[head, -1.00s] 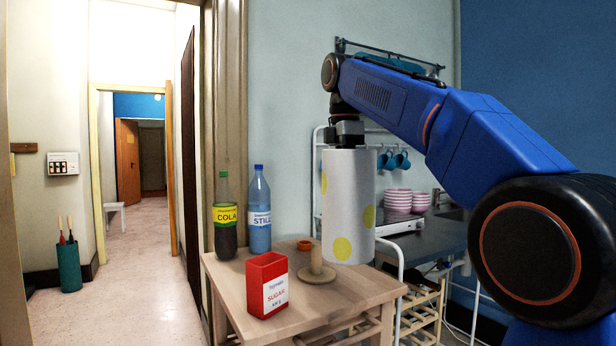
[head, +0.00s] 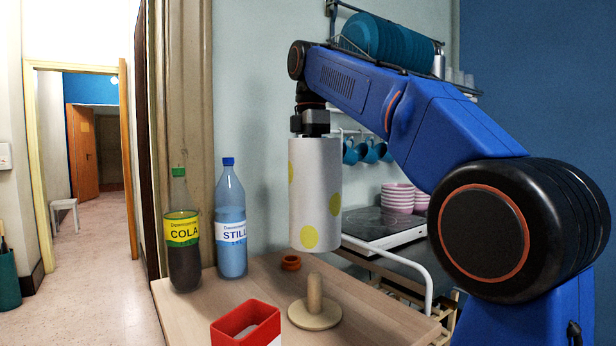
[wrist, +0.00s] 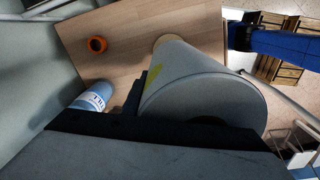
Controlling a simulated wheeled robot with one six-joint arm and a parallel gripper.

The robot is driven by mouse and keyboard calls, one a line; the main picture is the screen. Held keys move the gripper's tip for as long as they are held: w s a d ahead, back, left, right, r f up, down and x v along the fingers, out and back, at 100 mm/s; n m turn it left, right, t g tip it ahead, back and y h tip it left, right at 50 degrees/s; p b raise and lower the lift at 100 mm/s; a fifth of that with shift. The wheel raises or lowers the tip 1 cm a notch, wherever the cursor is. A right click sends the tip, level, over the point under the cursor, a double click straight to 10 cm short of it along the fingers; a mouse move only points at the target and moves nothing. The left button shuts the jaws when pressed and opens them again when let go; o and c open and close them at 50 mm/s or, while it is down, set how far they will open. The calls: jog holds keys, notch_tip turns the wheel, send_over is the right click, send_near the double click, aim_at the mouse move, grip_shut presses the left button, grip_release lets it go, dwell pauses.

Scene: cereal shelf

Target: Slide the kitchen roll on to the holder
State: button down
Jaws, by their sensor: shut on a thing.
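The kitchen roll (head: 315,195) is white with yellow dots and hangs upright in the head view. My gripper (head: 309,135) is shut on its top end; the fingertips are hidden. The holder (head: 314,312) is a round wooden base with a short upright peg, standing on the wooden table. The roll's lower end is above the peg and apart from it, roughly in line in the head view. In the wrist view the roll (wrist: 205,95) fills the middle, and only a pale edge of the holder's base (wrist: 166,40) shows beyond it.
On the table (head: 185,320) stand a cola bottle (head: 182,235), a blue water bottle (head: 230,220), a red sugar box (head: 246,325) and an orange ring (head: 291,262) behind the holder.

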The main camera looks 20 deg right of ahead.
jog(key=shift+f, duration=3.05)
notch_tip(320, 180, down, 10)
dwell(2.5)
jog(key=c, duration=1.3)
grip_release()
jog(key=shift+r, duration=0.1)
jog(key=shift+c, duration=0.2)
notch_tip(320, 180, up, 11)
jog(key=shift+f, duration=0.1)
jog(key=shift+r, duration=0.6)
jog(key=shift+s, duration=0.1)
